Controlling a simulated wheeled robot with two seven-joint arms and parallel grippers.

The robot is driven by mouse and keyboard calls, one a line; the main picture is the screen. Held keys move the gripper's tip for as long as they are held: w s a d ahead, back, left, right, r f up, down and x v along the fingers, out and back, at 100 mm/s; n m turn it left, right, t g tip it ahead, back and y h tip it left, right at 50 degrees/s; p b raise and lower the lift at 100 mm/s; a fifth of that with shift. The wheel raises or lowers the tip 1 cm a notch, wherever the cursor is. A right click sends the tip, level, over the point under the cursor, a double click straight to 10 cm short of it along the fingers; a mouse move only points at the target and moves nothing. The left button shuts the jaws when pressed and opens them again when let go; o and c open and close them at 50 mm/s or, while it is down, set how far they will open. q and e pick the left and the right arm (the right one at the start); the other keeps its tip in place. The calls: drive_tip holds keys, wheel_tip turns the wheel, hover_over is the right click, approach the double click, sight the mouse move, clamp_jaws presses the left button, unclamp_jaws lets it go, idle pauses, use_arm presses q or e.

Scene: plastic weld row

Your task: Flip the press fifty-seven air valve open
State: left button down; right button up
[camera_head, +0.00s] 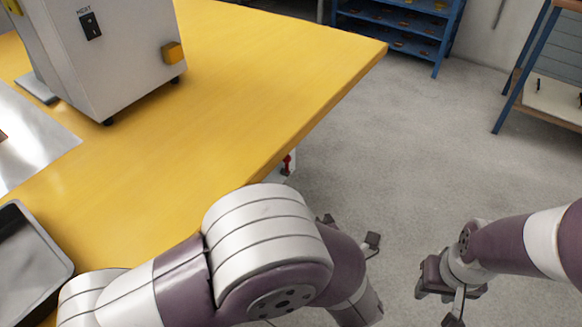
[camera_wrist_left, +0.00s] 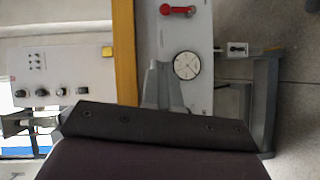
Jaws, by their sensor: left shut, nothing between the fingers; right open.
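The air valve's red lever (camera_wrist_left: 178,10) is on a pale panel (camera_wrist_left: 207,30) beside the yellow table edge. In the left wrist view it lies across the picture, near the top edge. In the head view a small bit of the red lever (camera_head: 288,161) shows just past the table edge, above my left arm. My left gripper (camera_wrist_left: 161,75) is shut and empty, apart from the lever and in front of the panel near the gauge. In the head view my arm mostly hides it. My right gripper (camera_head: 440,303) is open and empty over the floor at the right.
A round dial gauge (camera_wrist_left: 187,65) sits on the panel beside my left fingers. A grey machine (camera_head: 115,55) and a dark tray (camera_head: 62,250) stand on the yellow table (camera_head: 250,65). Blue shelves (camera_head: 400,30) are at the back. Grey floor (camera_head: 400,150) is clear.

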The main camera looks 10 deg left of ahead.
sight(288, 170)
use_arm(q)
drive_tip(key=shift+w, duration=0.1)
drive_tip(key=b+x, duration=0.1)
drive_tip(key=x, duration=0.3)
drive_tip(key=w+d+b+x, duration=0.1)
drive_tip(key=b+x, duration=0.1)
drive_tip(key=x, duration=0.2)
drive_tip(key=d+b+x, duration=0.1)
drive_tip(key=b+x, duration=0.1)
drive_tip(key=x, duration=0.2)
drive_tip(key=shift+w+f, duration=0.3)
drive_tip(key=shift+w, duration=0.3)
